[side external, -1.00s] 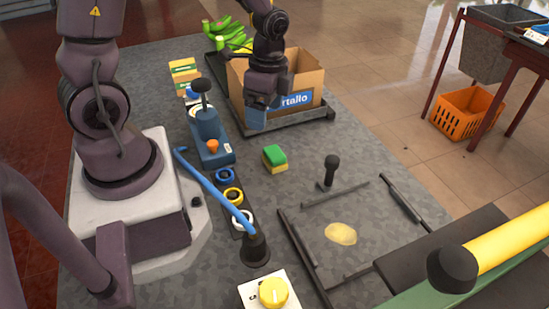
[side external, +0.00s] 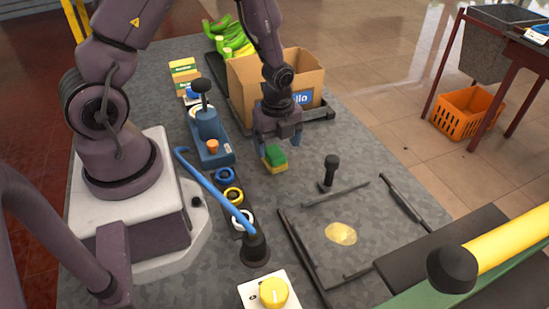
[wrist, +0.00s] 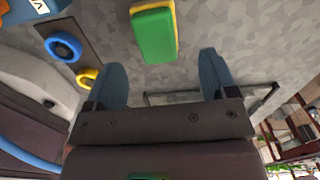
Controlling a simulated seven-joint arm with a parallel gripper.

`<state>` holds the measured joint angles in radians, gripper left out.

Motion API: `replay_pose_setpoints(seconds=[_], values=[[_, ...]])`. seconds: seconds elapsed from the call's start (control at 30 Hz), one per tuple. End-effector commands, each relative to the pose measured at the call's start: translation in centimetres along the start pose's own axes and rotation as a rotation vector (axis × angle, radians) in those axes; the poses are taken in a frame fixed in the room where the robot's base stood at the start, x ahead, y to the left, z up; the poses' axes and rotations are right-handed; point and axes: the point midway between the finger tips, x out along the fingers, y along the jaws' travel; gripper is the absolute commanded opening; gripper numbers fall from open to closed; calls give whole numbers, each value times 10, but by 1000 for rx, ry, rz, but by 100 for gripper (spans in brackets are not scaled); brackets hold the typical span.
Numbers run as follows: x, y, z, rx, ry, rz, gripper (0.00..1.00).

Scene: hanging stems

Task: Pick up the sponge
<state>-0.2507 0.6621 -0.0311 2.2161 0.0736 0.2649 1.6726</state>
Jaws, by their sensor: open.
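The sponge (side external: 275,160) is a small green and yellow block on the grey mottled surface, near the middle of the side external view. In the wrist view the sponge (wrist: 155,32) lies ahead of the fingertips, between their lines, with its green face showing. My gripper (side external: 277,146) is open, its blue-grey fingers apart, close above the sponge in the side view. In the wrist view my gripper (wrist: 162,72) shows both fingers apart with nothing between them. I cannot tell whether a finger touches the sponge.
A cardboard box (side external: 308,78) stands on a dark tray behind my gripper. A blue tool stand (side external: 210,143) and coloured rings (side external: 233,195) lie to the left. A black-handled tool (side external: 330,172) stands to the right, near a framed area with a yellow patch (side external: 341,233).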

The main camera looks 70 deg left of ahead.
Motion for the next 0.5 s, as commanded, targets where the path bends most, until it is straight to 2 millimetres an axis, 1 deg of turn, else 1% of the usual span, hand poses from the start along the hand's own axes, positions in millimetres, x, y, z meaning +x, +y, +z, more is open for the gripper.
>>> replay_pose_setpoints(seconds=[0.13,0.3,0.4,0.5], values=[[14,1,0,-1,1,3,79],[40,3,2,-1,0,4,79],[49,2,2,-3,0,1,79],[52,2,2,-2,0,0,79]])
